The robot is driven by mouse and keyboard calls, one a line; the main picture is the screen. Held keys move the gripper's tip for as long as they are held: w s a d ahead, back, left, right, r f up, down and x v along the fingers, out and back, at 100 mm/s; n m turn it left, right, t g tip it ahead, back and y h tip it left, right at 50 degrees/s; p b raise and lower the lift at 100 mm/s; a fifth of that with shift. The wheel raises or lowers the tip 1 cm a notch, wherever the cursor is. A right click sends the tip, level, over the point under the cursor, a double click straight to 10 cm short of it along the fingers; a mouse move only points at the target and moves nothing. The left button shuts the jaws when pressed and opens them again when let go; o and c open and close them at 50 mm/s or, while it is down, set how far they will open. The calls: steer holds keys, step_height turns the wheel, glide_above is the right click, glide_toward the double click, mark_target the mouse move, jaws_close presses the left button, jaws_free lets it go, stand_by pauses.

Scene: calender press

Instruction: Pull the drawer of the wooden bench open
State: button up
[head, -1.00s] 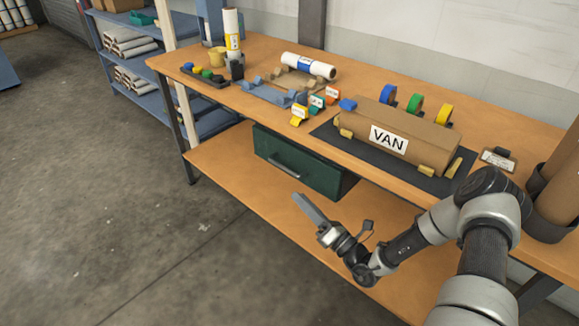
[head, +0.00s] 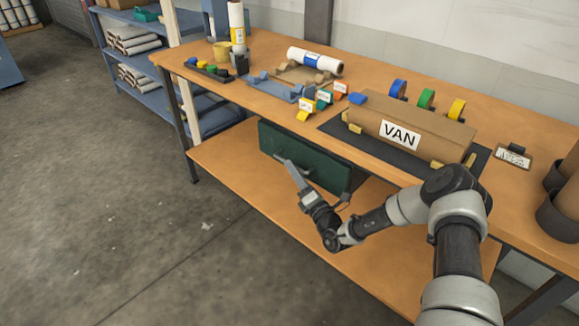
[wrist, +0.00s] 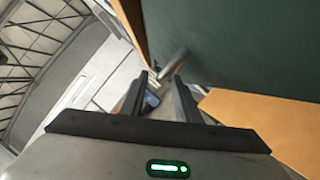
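The wooden bench (head: 240,108) has a dark green drawer (head: 325,172) under its top, above the lower shelf. The drawer's front stands beneath the benchtop and shows no visible opening. In the wrist view, the drawer front (wrist: 250,45) fills the upper right, and its grey bar handle (wrist: 173,62) lies just ahead of my fingertips, roughly between them. Contact with the handle cannot be told.
The lower shelf (head: 235,160) is bare under the drawer. On the benchtop are a brown parcel marked VAN (head: 430,130), a white roll (head: 315,60) and several small coloured items. The floor (head: 120,190) in front of the bench is clear.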

steer(key=shift+x, duration=1.75)
jaws_close()
